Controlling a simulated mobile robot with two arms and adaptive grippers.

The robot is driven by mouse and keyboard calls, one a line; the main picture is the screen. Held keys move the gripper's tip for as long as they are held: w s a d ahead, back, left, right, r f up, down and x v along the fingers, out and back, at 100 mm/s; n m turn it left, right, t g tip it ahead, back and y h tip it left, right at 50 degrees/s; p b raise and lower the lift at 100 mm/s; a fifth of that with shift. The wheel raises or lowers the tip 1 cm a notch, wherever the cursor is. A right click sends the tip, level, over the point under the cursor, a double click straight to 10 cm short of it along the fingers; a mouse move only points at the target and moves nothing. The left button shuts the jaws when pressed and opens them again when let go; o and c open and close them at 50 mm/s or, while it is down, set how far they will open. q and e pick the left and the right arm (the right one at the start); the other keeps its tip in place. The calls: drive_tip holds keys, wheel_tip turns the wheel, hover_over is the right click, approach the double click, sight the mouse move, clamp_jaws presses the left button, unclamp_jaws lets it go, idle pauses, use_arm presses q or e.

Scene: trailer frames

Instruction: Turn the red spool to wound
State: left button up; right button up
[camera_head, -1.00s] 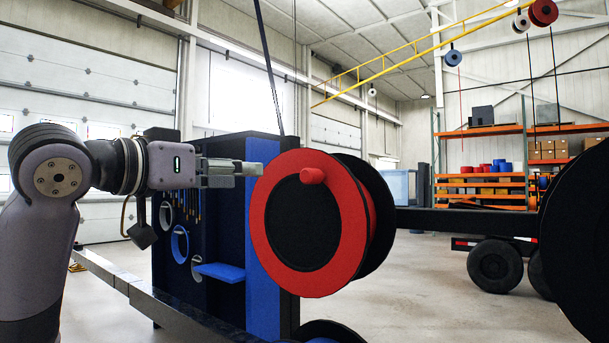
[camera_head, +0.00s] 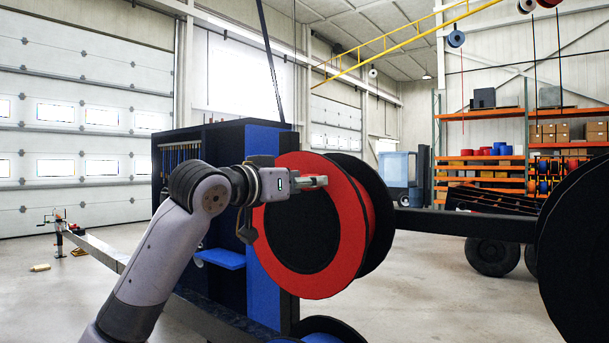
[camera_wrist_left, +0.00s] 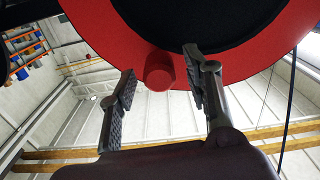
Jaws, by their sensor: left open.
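The red spool (camera_head: 355,225) is a red ring around a black middle disc, with a black flange behind it. It stands upright in the middle of the head view. My left gripper (camera_head: 318,182) is at the upper part of its face and hides the spool's knob there. In the left wrist view the round red knob (camera_wrist_left: 159,76) sticks out from the red ring (camera_wrist_left: 110,30). The open fingers of my left gripper (camera_wrist_left: 160,64) stand on either side of the knob, with gaps to both. My right gripper is not in view.
A dark and blue cabinet (camera_head: 262,137) with a blue shelf (camera_head: 222,259) stands behind the spool on the left. A large black wheel-like shape (camera_head: 580,250) fills the right edge. Orange shelving (camera_head: 480,160) is farther back. Open floor (camera_head: 420,290) lies right of the spool.

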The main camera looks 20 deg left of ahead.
use_arm(q)
drive_tip(key=shift+w+d, duration=0.1)
drive_tip(key=shift+w, duration=0.1)
clamp_jaws()
idle(0.6)
